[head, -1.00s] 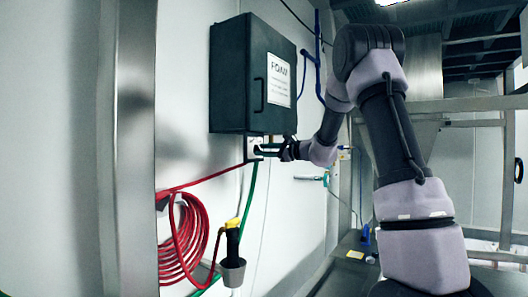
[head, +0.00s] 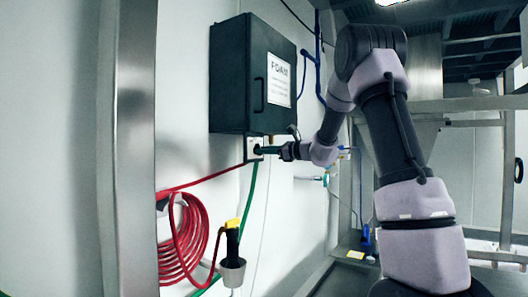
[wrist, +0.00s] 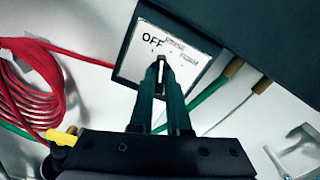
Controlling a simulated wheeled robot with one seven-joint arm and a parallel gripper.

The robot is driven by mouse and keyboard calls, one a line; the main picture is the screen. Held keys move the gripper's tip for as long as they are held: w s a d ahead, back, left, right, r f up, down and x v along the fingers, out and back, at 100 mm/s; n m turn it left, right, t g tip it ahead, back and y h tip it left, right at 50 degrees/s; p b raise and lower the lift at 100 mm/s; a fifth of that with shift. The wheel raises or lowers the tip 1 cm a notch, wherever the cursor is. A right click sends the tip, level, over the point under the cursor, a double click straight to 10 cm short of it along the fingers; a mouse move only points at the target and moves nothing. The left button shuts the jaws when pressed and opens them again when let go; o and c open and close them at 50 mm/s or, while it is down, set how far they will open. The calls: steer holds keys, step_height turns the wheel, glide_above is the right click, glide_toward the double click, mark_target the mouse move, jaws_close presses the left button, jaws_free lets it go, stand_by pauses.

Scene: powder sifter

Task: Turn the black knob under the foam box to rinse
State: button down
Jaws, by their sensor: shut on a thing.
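The dark foam box (head: 232,80) hangs on the wall with a white FOAM label; its lower part shows at the top right in the wrist view (wrist: 255,35). Under it is a small white plate (head: 249,147). In the wrist view this plate (wrist: 135,62) reads OFF, with smaller words to the right that I cannot read well. My gripper (wrist: 160,66) is in front of the plate, its fingers close together and shut on the black knob. The fingers hide the knob almost fully. In the head view my gripper (head: 264,150) reaches the plate from the right.
A red hose coil (head: 200,228) hangs at lower left. A yellow and black spray nozzle (head: 232,238) stands in a grey cup (head: 232,273). A green hose (head: 249,200) runs down below the plate. Blue pipes (head: 319,70) run right of the box.

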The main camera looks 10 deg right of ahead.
steer(key=shift+m, duration=2.1)
steer(key=c, duration=0.9)
jaws_free()
steer(key=shift+d, duration=0.1)
steer(key=v, duration=1)
steer(key=shift+s+d, duration=0.2)
steer(key=shift+s, duration=0.05)
